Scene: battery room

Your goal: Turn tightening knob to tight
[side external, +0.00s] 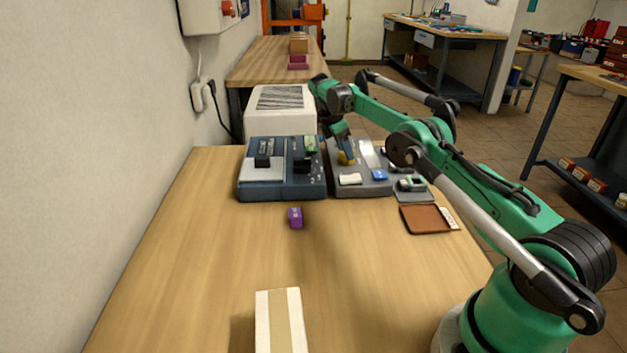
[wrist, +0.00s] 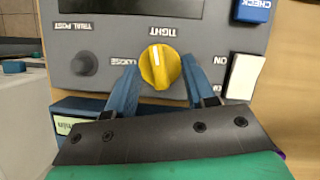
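The yellow tightening knob (wrist: 160,70) sits on the grey panel (wrist: 95,30) in the wrist view. Its white mark points up in the picture, roughly toward the TIGHT label and leaning slightly left. The LOOSE label is to the knob's left. My gripper (wrist: 159,65) is open, with one blue finger on each side of the knob. A gap shows between each finger and the knob. In the side view the knob (side external: 346,158) is partly hidden below my gripper (side external: 343,147).
On the panel are a white switch (wrist: 243,77) marked ON, a blue CHECK button (wrist: 253,10) and a dark trial post (wrist: 84,64). A blue-grey device (side external: 260,188) stands left of the panel.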

